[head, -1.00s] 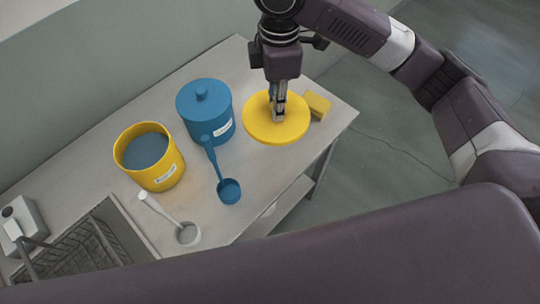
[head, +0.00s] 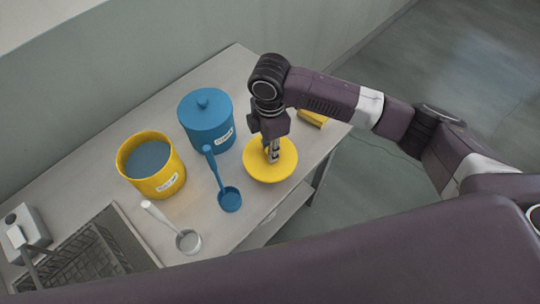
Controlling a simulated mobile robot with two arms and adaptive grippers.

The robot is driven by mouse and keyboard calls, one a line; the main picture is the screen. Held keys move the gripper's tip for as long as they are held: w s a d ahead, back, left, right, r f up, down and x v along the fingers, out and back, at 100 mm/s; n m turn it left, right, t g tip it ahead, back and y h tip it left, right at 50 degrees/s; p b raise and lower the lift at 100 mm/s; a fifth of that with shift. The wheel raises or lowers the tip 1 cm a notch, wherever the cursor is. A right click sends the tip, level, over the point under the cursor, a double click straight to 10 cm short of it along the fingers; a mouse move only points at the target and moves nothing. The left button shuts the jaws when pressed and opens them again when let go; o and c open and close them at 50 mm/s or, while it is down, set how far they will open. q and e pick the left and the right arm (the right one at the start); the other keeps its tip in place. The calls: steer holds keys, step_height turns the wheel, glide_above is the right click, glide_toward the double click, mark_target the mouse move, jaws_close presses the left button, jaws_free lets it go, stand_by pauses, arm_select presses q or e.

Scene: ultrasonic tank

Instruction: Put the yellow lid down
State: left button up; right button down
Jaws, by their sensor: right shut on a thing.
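The round yellow lid (head: 270,170) is at the right part of the bench, near its front edge. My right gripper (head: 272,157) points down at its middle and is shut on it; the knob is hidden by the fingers. I cannot tell whether the lid touches the bench top or is just above it. The open yellow pot (head: 168,187) stands to the left with grey-blue contents and a white label. My left gripper is not in view.
A blue lidded pot (head: 208,130) stands behind a blue ladle (head: 229,198), left of the lid. A white ladle (head: 187,241) and a wire basket (head: 85,250) are at the left front. A yellow block (head: 313,118) lies behind my right arm.

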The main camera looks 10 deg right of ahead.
steer(key=shift+f, duration=2.45)
steer(key=c, duration=1.7)
jaws_free()
steer(key=shift+f, duration=0.1)
steer(key=shift+c, duration=0.2)
step_height(320, 180, up, 12)
steer(key=shift+r+b, duration=0.2)
steer(key=shift+b, duration=0.55)
steer(key=shift+f, duration=0.1)
